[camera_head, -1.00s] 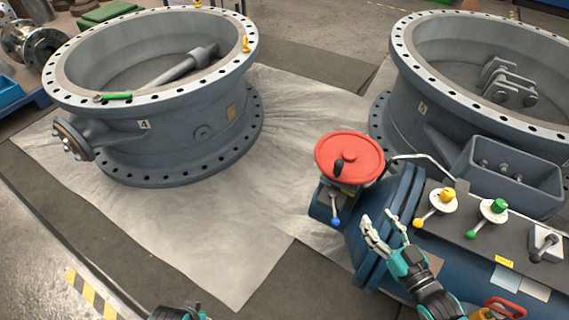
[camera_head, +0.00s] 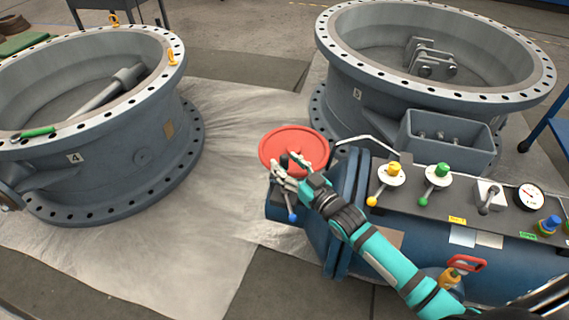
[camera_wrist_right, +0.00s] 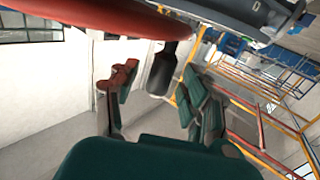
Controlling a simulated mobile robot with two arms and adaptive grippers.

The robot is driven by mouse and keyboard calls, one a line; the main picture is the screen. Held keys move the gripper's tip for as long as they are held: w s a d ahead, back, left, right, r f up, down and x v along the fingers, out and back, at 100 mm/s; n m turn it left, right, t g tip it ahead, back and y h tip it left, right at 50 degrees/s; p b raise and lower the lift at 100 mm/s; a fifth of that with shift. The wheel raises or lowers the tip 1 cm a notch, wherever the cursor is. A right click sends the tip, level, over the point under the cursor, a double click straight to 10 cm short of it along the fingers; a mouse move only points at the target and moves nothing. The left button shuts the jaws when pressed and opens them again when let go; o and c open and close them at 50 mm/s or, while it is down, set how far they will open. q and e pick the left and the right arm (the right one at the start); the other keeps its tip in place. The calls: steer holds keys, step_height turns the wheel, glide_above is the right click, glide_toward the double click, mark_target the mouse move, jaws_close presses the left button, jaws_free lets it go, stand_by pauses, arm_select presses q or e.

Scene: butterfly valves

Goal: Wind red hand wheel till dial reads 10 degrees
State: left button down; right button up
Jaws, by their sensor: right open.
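The red hand wheel (camera_head: 268,150) lies nearly flat on top of a housing at the end of the blue valve body (camera_head: 352,205). Its black crank handle (camera_wrist_right: 163,70) hangs below the red rim (camera_wrist_right: 85,14) in the right wrist view. My right gripper (camera_head: 290,166) is open at the near side of the wheel, with its fingers on either side of the handle. In the wrist view my right gripper (camera_wrist_right: 158,98) shows a gap around the handle. A round white dial (camera_head: 530,196) sits at the right; its reading is too small to tell. My left gripper is out of view.
A blue-tipped lever (camera_head: 292,213) hangs just below the wheel. Yellow (camera_head: 390,175) and green (camera_head: 437,175) knobs stand to the right. Large grey valve rings, left (camera_head: 130,150) and back right (camera_head: 360,90), flank the wheel.

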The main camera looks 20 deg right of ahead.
steer(key=shift+w+a, duration=0.25)
steer(key=shift+w, duration=0.35)
jaws_close()
